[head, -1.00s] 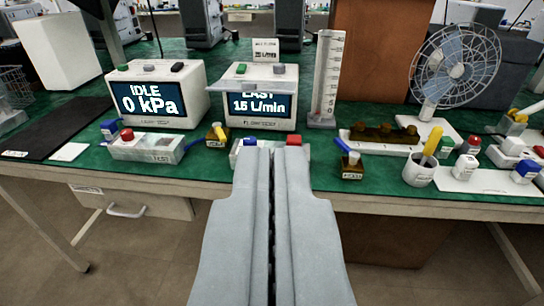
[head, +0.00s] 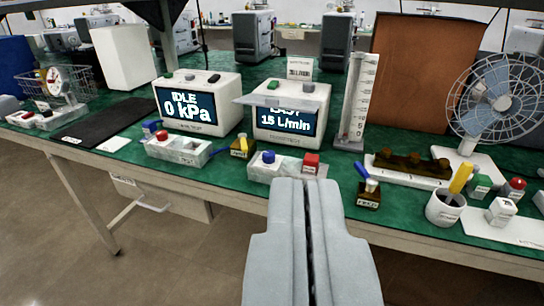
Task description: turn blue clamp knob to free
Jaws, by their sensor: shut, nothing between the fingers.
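A pale block (head: 288,172) near the bench's front edge carries a blue knob (head: 268,157) on its left and a red knob (head: 311,162) on its right. Which blue part is the clamp knob I cannot tell for sure; another pale block (head: 178,150) to the left has a red knob and a blue piece (head: 151,128) beside it. My gripper (head: 306,181) is shut and empty. Its tips show just below the right part of the nearer block, right of the blue knob and apart from it in the picture.
Behind stand a pressure monitor (head: 205,115) reading IDLE 0 kPa and a flow monitor (head: 290,133) reading 15 L/min. Small brown blocks with blue levers (head: 362,172) flank the block. A scale column (head: 357,100), cup (head: 444,210) and fan (head: 497,97) are to the right.

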